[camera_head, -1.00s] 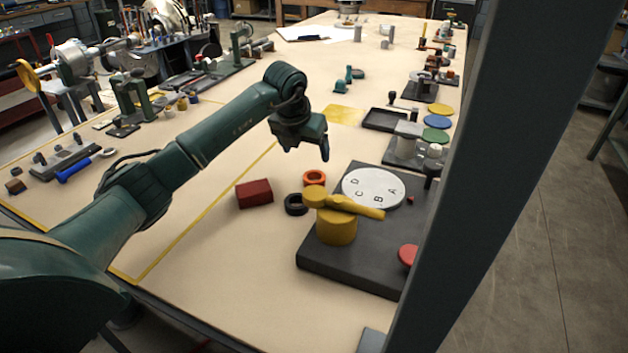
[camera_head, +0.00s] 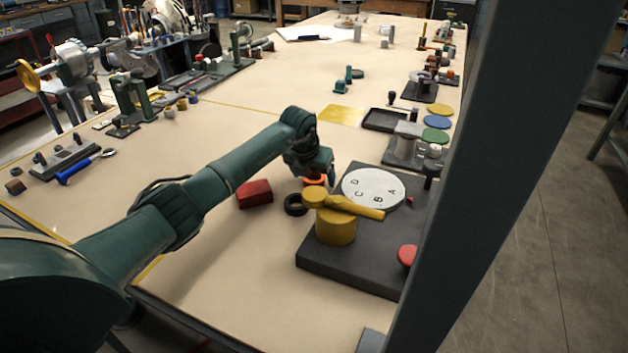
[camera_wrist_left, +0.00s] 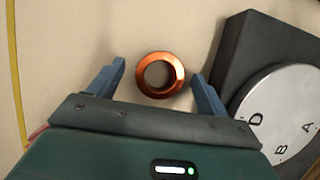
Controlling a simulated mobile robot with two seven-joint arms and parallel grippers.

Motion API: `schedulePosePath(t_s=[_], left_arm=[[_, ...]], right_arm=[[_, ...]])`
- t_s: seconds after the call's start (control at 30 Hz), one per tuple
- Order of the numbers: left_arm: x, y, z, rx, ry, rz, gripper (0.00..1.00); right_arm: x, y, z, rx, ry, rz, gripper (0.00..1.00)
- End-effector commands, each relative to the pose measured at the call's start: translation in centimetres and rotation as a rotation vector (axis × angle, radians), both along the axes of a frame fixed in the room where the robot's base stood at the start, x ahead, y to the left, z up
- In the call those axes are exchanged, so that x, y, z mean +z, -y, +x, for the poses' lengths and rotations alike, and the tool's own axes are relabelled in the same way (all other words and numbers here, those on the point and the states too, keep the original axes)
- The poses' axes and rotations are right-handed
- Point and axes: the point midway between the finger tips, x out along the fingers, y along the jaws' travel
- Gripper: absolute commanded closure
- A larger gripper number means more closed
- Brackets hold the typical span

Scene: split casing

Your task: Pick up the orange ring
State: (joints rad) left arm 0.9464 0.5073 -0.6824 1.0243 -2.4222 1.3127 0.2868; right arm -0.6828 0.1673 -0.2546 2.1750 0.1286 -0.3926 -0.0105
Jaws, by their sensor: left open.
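The orange ring (camera_wrist_left: 160,75) lies flat on the table, and its hole shows in the left wrist view. In the head view the ring (camera_head: 314,182) is partly hidden behind my left gripper (camera_head: 325,178). In the left wrist view my left gripper (camera_wrist_left: 160,82) is open, with one blue finger on each side of the ring and a gap on both sides. Nothing is held. How far the fingertips are above the table is hard to tell. My right gripper is in neither view.
A black base with a white lettered disc (camera_head: 373,188) and a yellow cylinder with a lever (camera_head: 337,228) stands right of the ring. A black ring (camera_head: 295,205) and a red block (camera_head: 254,194) lie to the left. The table front is clear.

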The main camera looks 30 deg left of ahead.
Motion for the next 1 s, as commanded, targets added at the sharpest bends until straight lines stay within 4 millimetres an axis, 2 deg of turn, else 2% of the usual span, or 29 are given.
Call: schedulePosePath(t_s=[0.07,0.7,1.0], left_arm=[[0.02,0.0,-0.01,0.0,0.0,0.0,0.24],[0.05,0.0,-0.02,0.0,0.0,0.0,0.76],[0.81,-0.01,0.08,0.0,0.004,0.0,0.76]], right_arm=[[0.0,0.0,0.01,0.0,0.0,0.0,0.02],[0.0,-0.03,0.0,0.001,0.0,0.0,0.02],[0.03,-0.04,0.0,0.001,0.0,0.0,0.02]])
